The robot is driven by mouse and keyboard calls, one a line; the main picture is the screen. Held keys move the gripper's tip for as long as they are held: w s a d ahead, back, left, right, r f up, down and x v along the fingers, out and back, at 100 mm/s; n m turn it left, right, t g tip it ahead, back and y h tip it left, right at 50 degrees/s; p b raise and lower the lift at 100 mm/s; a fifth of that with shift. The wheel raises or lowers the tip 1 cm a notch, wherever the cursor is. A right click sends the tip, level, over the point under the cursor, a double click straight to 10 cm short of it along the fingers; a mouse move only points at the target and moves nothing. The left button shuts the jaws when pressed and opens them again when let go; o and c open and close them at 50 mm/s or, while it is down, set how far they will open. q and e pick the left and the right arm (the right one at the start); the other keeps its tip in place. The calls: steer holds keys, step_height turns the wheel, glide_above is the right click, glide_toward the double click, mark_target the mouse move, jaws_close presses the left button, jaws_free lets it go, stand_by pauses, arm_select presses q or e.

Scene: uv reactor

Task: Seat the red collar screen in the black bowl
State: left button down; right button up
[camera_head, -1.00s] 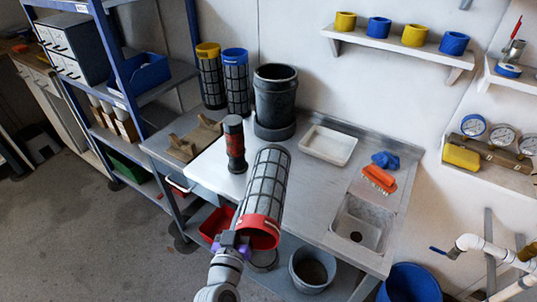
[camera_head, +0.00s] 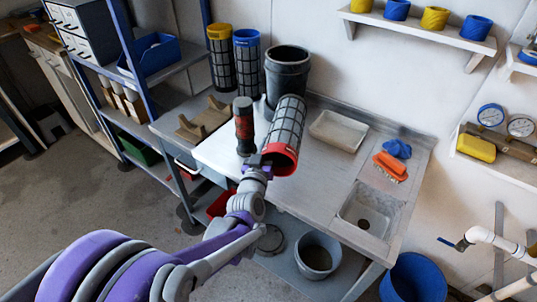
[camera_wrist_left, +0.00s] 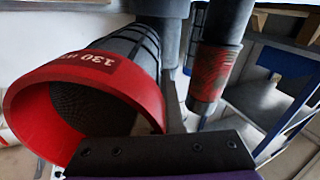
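The red collar screen (camera_head: 288,125), a grey mesh tube with a red collar, is tilted above the bench, collar end toward me. My left gripper (camera_head: 258,164) is shut on the collar's left edge. In the left wrist view the open red collar (camera_wrist_left: 88,72) fills the left side, beside the dark gripper (camera_wrist_left: 170,140). The black bowl (camera_head: 286,68) stands upright on the bench against the wall, open at the top. The screen's far end overlaps its lower part in the head view; whether they touch is unclear. My right gripper is not in view.
A black-and-red cylinder (camera_head: 244,126) stands close left of the screen. Yellow-collared (camera_head: 221,60) and blue-collared (camera_head: 247,62) screens stand left of the bowl. A white tray (camera_head: 337,131), orange brush (camera_head: 390,167) and sink (camera_head: 366,214) lie right. A wooden cradle (camera_head: 204,120) is left.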

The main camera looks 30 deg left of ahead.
arm_select(q)
steer(key=shift+x, duration=1.05)
step_height(320, 180, down, 2)
steer(key=shift+w+f+b, duration=0.1)
steer(key=shift+f+b, duration=0.1)
steer(key=shift+b, duration=0.2)
steer(key=shift+w+f+b, duration=0.1)
steer(key=shift+f+b, duration=0.55)
steer(key=shift+f, duration=1.45)
steer(key=shift+f, duration=0.2)
steer(key=c, duration=1.1)
jaws_free()
steer(key=shift+o, duration=0.2)
